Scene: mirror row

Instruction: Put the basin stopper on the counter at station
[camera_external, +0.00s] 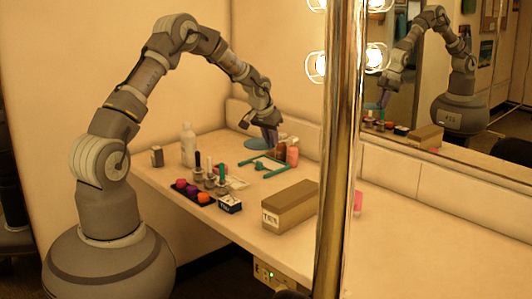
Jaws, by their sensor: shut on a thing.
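No other thing is clearly a basin stopper.
A brown bottle (280,150) and a pink bottle (292,153) stand right of the gripper. A teal frame (264,167), jars, a dark tray, a white bottle (188,146) and a brown box (291,206) crowd the counter. A shiny post (337,150) hides part of it; the right stretch looks mostly clear.

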